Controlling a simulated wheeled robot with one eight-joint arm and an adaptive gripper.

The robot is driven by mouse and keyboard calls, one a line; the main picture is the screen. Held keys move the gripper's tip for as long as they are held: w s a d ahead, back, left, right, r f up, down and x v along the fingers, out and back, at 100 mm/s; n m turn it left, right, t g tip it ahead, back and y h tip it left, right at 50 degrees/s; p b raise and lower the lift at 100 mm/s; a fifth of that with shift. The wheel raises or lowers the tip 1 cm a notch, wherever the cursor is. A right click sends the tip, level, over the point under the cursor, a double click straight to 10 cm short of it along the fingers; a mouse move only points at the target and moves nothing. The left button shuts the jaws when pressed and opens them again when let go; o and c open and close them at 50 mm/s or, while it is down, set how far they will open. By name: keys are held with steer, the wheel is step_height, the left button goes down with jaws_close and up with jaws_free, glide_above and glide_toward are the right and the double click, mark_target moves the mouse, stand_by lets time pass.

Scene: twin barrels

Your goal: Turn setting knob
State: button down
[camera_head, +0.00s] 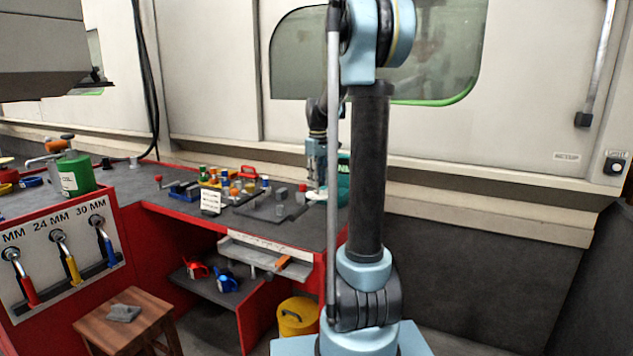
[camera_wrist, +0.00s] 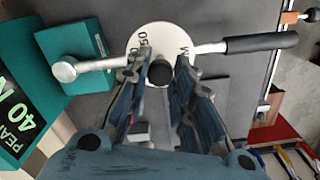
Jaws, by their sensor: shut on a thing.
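In the wrist view a white round dial (camera_wrist: 158,36) with printed numbers, partly hidden, lies under my gripper (camera_wrist: 166,68). A dark grey knob (camera_wrist: 160,73) stands at the dial's middle. My fingers are on either side of it, shut on it. A wrench-like bar with a silver head (camera_wrist: 64,72) and a black handle (camera_wrist: 262,43) crosses at the dial, its middle hidden by my fingers. In the head view my gripper (camera_head: 317,170) points down at the bench's right end; the knob is too small to tell there.
A teal box (camera_wrist: 74,55) and a teal labelled block (camera_wrist: 22,95) stand beside the dial, close to my gripper. Several small parts sit on the grey bench (camera_head: 150,185) to the left in the head view. A wooden stool (camera_head: 120,310) stands in front.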

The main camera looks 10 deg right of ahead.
steer(key=shift+w, duration=0.1)
steer(key=c, duration=1.4)
jaws_free()
steer(key=shift+o, duration=0.2)
steer(key=shift+r, duration=0.1)
step_height(320, 180, up, 12)
steer(key=s+f+m, duration=0.2)
steer(key=s+f, duration=0.6)
steer(key=s, duration=0.3)
steer(key=s+f+m+t, duration=0.1)
steer(key=s+f+m, duration=0.1)
steer(key=s+f, duration=0.6)
steer(key=s+f+m+t, duration=0.1)
steer(key=s+f+m, duration=0.1)
steer(key=s+f, duration=0.7)
steer(key=s, duration=0.7)
steer(key=shift+s, duration=0.25)
